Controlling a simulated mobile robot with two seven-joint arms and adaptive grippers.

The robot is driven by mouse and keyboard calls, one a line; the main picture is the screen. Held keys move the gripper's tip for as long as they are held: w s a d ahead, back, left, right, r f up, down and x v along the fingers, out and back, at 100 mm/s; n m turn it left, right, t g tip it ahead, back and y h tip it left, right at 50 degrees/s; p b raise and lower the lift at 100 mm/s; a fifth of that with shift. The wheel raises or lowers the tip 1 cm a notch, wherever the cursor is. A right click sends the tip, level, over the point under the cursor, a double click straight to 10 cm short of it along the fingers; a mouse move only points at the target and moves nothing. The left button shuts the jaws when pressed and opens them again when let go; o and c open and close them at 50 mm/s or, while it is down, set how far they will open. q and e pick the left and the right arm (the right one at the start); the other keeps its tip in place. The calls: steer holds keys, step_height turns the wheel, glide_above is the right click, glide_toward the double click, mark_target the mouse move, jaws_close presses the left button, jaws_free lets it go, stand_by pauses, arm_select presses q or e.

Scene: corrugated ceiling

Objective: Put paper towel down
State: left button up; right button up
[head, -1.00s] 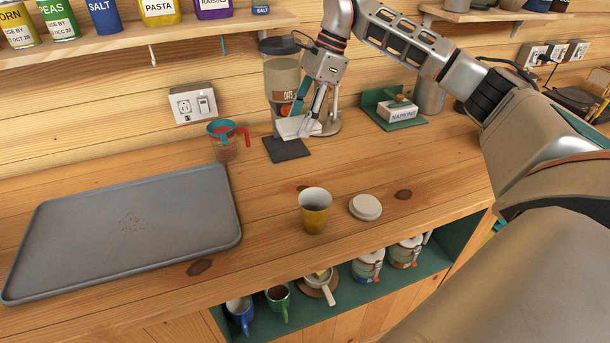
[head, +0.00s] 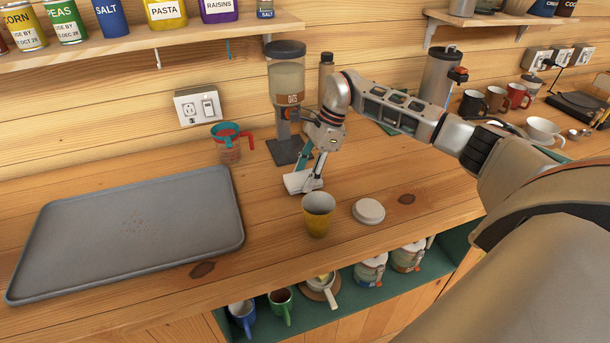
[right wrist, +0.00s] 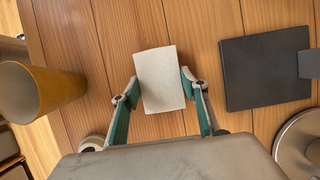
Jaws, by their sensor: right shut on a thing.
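My right gripper (head: 306,180) is shut on a white folded paper towel (head: 296,183), at or just above the wooden counter; I cannot tell whether the towel touches the wood. The towel is behind the yellow cup (head: 317,216), slightly to its left. In the right wrist view the towel (right wrist: 161,80) sits between the two fingers of the gripper (right wrist: 160,88), flat-looking over bare planks. My left gripper is not in view.
A grey tray (head: 130,225) covers the counter's left. A round lid (head: 368,211) lies right of the cup. Mugs (head: 280,305) sit on the lower shelf. Bare wood lies between tray and gripper.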

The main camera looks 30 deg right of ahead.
steer(key=shift+f, duration=0.2)
steer(key=o, duration=1)
steer(key=shift+f, duration=0.15)
steer(key=v, duration=1.2)
steer(key=shift+b, duration=0.35)
